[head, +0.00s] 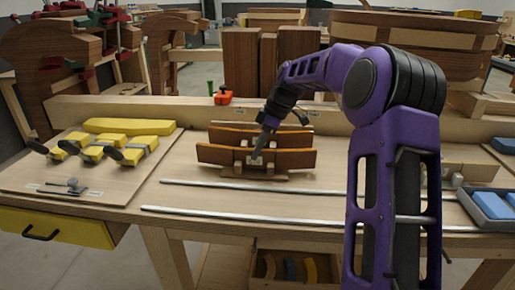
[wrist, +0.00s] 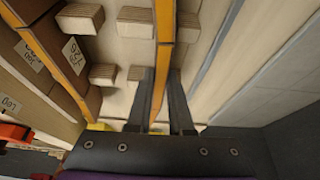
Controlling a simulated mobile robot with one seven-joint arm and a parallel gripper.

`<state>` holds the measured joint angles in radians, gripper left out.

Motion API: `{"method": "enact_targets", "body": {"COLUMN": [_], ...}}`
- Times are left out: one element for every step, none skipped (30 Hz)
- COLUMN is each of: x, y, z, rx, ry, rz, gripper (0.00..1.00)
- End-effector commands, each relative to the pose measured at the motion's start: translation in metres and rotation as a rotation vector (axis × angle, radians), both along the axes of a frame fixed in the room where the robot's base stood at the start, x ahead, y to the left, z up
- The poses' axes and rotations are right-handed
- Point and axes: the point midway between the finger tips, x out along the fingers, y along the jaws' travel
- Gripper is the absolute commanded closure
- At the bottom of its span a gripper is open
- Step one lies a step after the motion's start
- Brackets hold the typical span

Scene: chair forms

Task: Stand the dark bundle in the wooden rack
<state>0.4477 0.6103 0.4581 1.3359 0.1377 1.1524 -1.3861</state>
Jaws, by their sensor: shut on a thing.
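My gripper (head: 257,154) points down at the wooden rack (head: 240,172) and is shut on the front dark bundle (head: 215,154), a long, slightly curved brown piece. In the wrist view my fingers (wrist: 163,103) lie on either side of the bundle's orange upper edge (wrist: 164,35). The bundle stands on edge, lengthwise along the rack, between pale rack blocks (wrist: 135,22). Whether its lower edge touches the rack's base is hidden. A second similar dark bundle (head: 300,138) stands behind it, parallel and apart; it also shows in the wrist view (wrist: 52,52).
Two metal rails (head: 200,184) lie along the bench (head: 330,208) in front of the rack. Yellow-headed clamps (head: 95,152) lie on a board at left. A grey tray (head: 490,208) with blue blocks is at right. Tall brown blocks (head: 240,65) stand behind, near an orange tool (head: 222,98).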

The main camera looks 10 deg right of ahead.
Motion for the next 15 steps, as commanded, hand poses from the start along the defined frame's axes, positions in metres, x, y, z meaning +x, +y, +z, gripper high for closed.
{"method": "enact_targets", "body": {"x": [0.0001,0.0002,0.0002,0.0002,0.0001,0.0002,0.0002,0.0002,0.0002,0.0002,0.0002,0.0002,0.0002,0.0001,0.0001], "y": [0.0001,0.0001,0.0002,0.0002,0.0001,0.0002,0.0002,0.0001,0.0002,0.0003,0.0002,0.0002,0.0003,0.0002,0.0002], "z": [0.0006,0.0007,0.0007,0.0007,0.0006,0.0004,0.0003,0.0001,-0.0003,-0.0007,-0.0012,-0.0019,-0.0024,-0.0028,-0.0035], "rx": [0.001,0.001,0.001,0.001,0.001,0.001,0.001,0.001,0.001,0.001,0.001,0.001,0.001,0.001,0.001], "ry": [-0.001,-0.001,-0.001,-0.001,-0.001,-0.001,-0.001,-0.001,-0.001,-0.001,-0.001,0.0,0.0,0.0,0.0], "rz": [0.0,0.0,0.0,0.0,0.0,0.0,0.0,0.0,0.0,0.0,0.0,0.0,0.0,0.0,0.0], "gripper": [1.0,1.0,1.0,1.0,1.0,1.0,1.0,1.0,1.0,1.0,1.0,1.0,1.0,1.0,1.0]}}
